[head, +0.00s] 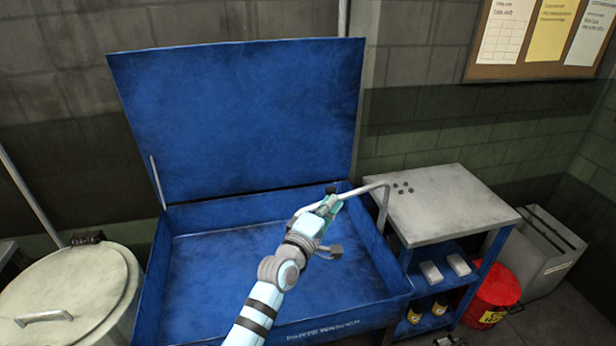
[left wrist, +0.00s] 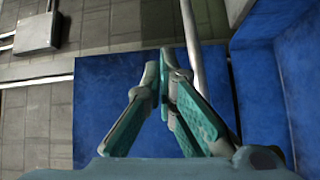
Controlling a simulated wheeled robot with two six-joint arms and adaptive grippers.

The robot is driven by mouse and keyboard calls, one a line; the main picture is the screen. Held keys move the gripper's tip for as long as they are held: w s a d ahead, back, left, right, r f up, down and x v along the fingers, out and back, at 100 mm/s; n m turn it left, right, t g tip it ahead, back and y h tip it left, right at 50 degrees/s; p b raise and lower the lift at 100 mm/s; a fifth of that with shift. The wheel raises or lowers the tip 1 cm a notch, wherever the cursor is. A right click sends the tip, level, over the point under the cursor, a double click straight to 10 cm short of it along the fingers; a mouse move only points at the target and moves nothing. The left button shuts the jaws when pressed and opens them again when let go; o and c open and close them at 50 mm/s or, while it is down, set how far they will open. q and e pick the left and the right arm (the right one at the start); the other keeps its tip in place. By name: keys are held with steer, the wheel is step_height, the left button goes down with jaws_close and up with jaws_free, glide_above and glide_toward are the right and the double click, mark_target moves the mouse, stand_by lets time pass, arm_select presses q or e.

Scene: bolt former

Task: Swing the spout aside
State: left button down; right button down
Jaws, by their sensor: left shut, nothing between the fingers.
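The spout is a thin bent grey pipe (head: 372,189) that rises at the right side of the blue parts washer (head: 385,272) and reaches left over its basin. My left gripper (head: 330,193) is at the spout's horizontal part and hides a stretch of it. The fingers are shut with nothing between them. In the left wrist view, the shut fingertips (left wrist: 164,76) are just left of a grey pipe (left wrist: 191,40), which looks like the spout. I cannot tell whether they touch it. My right gripper is not in view.
The washer's blue lid (head: 240,115) stands open behind the basin. A grey-topped cart (head: 440,205) is close on the right, with a red bin (head: 494,292) beside it. A lidded round drum (head: 75,290) stands at left. The basin's left part is clear.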

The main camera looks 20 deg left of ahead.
arm_select(q)
steer(key=shift+s+r, duration=0.1)
steer(key=s+a+p, duration=0.2)
steer(key=s, duration=0.7)
steer(key=shift+a, duration=0.3)
